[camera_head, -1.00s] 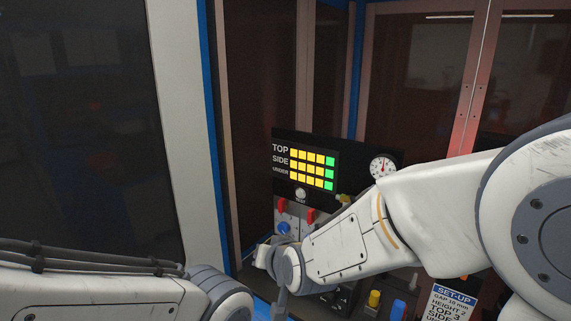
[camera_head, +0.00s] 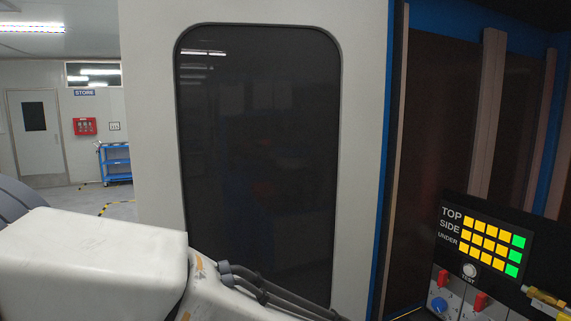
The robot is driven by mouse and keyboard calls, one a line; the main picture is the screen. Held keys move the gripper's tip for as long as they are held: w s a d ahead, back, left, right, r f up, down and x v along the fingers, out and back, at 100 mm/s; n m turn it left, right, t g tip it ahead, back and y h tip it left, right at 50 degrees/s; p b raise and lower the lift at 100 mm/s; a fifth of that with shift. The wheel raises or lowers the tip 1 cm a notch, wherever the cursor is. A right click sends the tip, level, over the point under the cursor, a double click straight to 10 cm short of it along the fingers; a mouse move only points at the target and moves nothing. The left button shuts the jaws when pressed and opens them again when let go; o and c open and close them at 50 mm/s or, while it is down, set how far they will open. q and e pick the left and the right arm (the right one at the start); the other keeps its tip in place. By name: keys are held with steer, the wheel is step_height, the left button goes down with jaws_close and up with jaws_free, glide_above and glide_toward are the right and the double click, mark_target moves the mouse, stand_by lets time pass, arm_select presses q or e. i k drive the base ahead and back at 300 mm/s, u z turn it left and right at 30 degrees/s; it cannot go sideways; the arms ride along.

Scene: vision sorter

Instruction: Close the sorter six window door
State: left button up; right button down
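A large white panel with a tall, dark, rounded window (camera_head: 262,150) fills the middle of the head view. It looks like the sorter's window door. Its right edge is beside a blue frame strip, and right of that I see dark panels between brown posts. I cannot tell from this view how far the door is open. My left arm comes in at the lower left, in front of the panel's lower part; its gripper is not in view. My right arm and gripper are out of view.
A control panel (camera_head: 485,246) with yellow and green lights, a TEST button and red switches is at the lower right. At far left are a grey door (camera_head: 38,130), a red wall box (camera_head: 85,126) and a blue trolley (camera_head: 116,162) beside open floor.

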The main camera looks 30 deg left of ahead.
mark_target(255, 127)
steer(key=u, duration=2.4)
steer(key=i, duration=3.75)
steer(key=z, duration=4.7)
